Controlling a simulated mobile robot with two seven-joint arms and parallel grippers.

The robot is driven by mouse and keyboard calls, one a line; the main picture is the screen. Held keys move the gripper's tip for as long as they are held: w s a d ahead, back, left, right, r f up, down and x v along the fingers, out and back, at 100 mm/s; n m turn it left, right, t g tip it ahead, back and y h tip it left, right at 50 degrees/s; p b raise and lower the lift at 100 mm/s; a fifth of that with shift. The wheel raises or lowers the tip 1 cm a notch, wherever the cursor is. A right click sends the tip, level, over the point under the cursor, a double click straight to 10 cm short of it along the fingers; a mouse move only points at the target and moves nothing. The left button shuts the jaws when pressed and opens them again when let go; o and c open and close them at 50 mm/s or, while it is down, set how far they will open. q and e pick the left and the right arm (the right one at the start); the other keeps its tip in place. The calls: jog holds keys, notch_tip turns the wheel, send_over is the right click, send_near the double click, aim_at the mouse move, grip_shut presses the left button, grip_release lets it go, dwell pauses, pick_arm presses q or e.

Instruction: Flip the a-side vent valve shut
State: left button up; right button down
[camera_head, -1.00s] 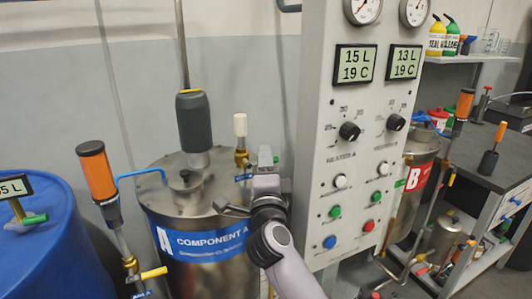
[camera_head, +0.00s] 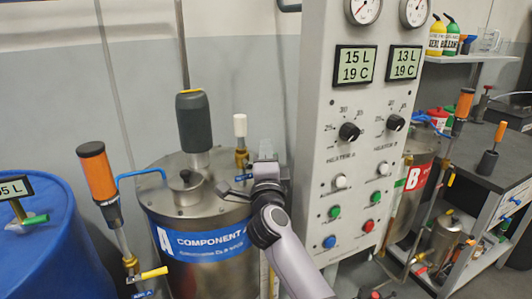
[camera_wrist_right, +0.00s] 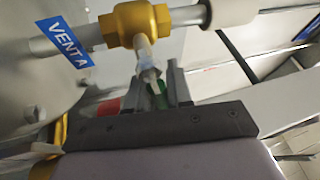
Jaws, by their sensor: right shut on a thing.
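The a-side vent valve (camera_head: 241,158) is a brass body with a white cap, upright on the lid of steel tank A (camera_head: 160,205). In the right wrist view the brass valve body (camera_wrist_right: 135,22) is close, with a blue VENT A label (camera_wrist_right: 64,42) beside it. The valve's handle (camera_wrist_right: 147,62) is a pale stem running from the body down between the finger ends. My right gripper (camera_head: 266,163) is at the right side of the valve, its fingers shut on the handle. A green patch shows between the fingers; I cannot tell what it belongs to. My left gripper is not in view.
The grey control panel (camera_head: 340,140) stands close to the right of my right arm. A dark grey cylinder (camera_head: 194,120) rises from the lid, and an orange-topped fitting (camera_head: 98,172) stands at the left. A blue drum (camera_head: 50,240) is at far left.

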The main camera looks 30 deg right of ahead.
jog(key=f+m+g+p, duration=0.1)
jog(key=m+p, duration=0.1)
jog(key=shift+p, duration=0.35)
jog(key=c, duration=1.1)
grip_release()
